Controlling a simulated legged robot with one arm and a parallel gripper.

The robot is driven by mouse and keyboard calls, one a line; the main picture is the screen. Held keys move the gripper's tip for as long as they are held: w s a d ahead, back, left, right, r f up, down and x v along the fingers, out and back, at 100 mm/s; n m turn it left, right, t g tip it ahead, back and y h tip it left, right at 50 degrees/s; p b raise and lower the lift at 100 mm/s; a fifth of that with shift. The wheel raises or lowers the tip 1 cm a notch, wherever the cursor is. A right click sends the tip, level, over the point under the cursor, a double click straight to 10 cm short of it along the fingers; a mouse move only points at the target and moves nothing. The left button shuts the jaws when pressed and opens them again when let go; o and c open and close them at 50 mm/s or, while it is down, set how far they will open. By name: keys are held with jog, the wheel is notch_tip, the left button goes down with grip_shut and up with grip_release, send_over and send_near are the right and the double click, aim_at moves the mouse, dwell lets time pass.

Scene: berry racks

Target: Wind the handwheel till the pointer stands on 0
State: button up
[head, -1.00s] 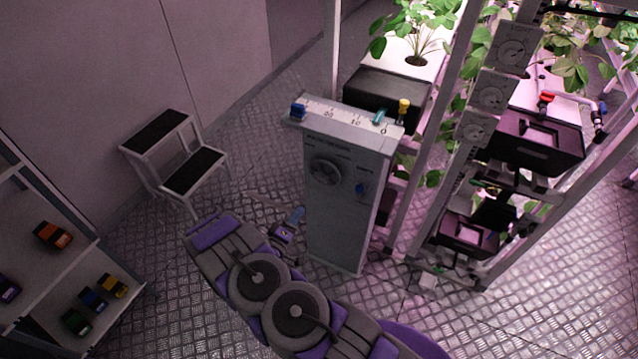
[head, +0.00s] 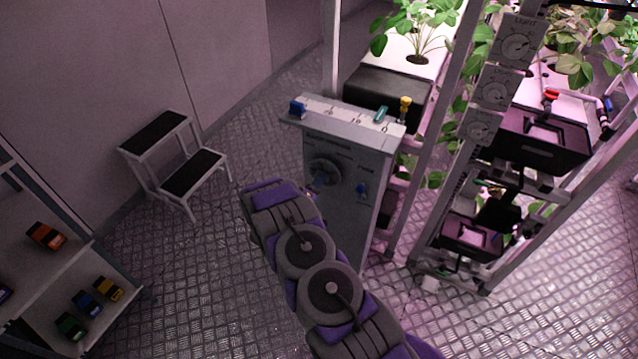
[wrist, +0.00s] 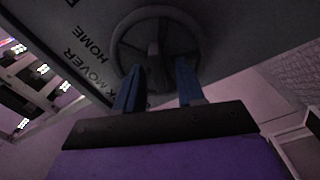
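The handwheel (head: 325,171) is a dark round wheel on the front of a grey cabinet (head: 345,215). In the wrist view the handwheel (wrist: 120,45) is straight ahead, with a dark hub or spoke at its middle. My gripper (wrist: 158,68) has its two blue fingers apart, close to the wheel's lower rim; I cannot tell whether they touch it. Nothing is visibly clamped. In the head view only a bit of blue finger shows in front of the wheel. A teal marker, seemingly the pointer (head: 381,114), stands near the right end of the white scale (head: 340,113), between 10 and 0.
A blue block (head: 297,108) and a yellow knob (head: 404,106) are at the scale's ends. A blue knob (head: 361,190) is right of the wheel. Plant racks (head: 440,150) stand close on the right, a step stool (head: 175,160) on the left.

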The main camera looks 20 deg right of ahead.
jog(key=shift+w+d, duration=0.35)
jog(key=shift+d, duration=0.15)
grip_shut()
